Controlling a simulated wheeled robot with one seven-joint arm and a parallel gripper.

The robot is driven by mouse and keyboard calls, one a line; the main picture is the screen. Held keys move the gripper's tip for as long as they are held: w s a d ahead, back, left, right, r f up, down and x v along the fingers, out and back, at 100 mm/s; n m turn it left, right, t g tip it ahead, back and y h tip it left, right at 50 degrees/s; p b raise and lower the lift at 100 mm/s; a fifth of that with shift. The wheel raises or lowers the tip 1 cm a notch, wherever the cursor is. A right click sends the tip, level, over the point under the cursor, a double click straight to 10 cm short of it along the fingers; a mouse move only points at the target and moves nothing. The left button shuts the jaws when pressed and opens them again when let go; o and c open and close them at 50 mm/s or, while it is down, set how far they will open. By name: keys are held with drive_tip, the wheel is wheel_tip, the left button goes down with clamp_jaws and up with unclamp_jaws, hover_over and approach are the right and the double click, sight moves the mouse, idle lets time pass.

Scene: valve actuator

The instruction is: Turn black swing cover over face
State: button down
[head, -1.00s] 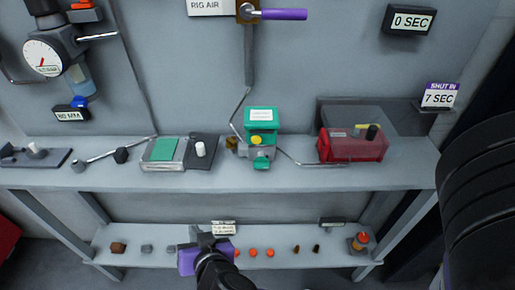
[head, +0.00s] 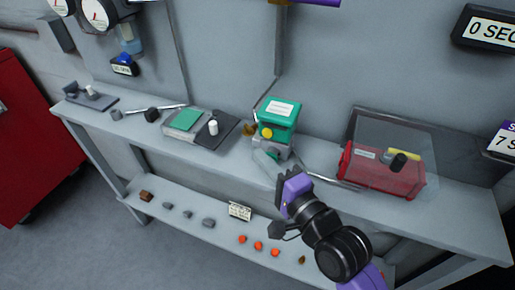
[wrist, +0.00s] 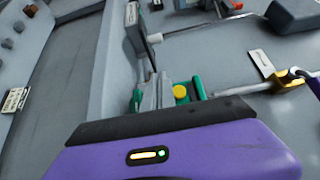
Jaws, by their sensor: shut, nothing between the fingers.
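The black swing cover (head: 217,139) lies on the bench with a white knob (head: 213,128) on it. It is swung out to the right of a grey block whose green face (head: 188,120) is exposed. A dark plate with a white knob (wrist: 155,38), apparently this cover, shows edge-on in the wrist view. My gripper (head: 290,188) is shut and empty, to the right of the cover and just in front of the green-topped actuator (head: 279,112). In the wrist view my gripper's dark front edge (wrist: 165,122) hides the lower part of the actuator (wrist: 197,88).
A red box under a clear cover (head: 385,170) stands right of the actuator. A metal rod (head: 160,108) lies left of the grey block. The lower shelf (head: 180,228) holds several small parts. A red cabinet (head: 30,140) stands at left. Open space lies before the bench.

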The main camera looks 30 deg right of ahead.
drive_tip(key=p, duration=0.1)
approach(214, 123)
drive_tip(key=w+d, duration=0.1)
drive_tip(key=d, duration=0.1)
drive_tip(key=w+d+f, duration=0.1)
drive_tip(key=w+d, duration=0.1)
drive_tip(key=shift+w+f, duration=0.25)
drive_tip(key=shift+w, duration=0.05)
drive_tip(key=shift+w+a+p, duration=0.3)
drive_tip(key=shift+w+a, duration=0.45)
drive_tip(key=shift+a, duration=0.1)
drive_tip(key=shift+w+a+f, duration=0.1)
drive_tip(key=shift+w+a, duration=0.45)
